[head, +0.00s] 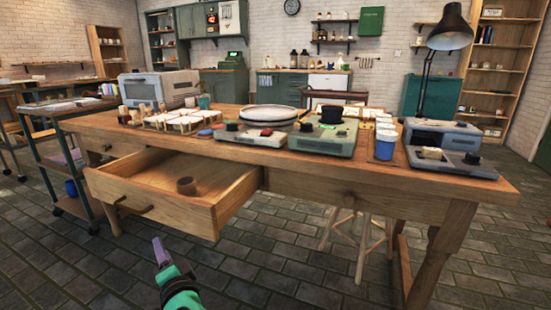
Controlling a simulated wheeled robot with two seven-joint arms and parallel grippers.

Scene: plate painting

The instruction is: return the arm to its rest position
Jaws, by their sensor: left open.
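My left gripper (160,250) shows at the bottom, left of centre, with a purple finger and a green wrist behind it. It is open, and I see nothing between its fingers. It is in front of and below the open drawer (146,211) of the wooden table (350,184), apart from both. My right gripper is not in view.
White plates (270,113), grey devices and a blue cup (386,145) stand on the table. A trolley (65,165) is at the left. The brick floor in front is clear.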

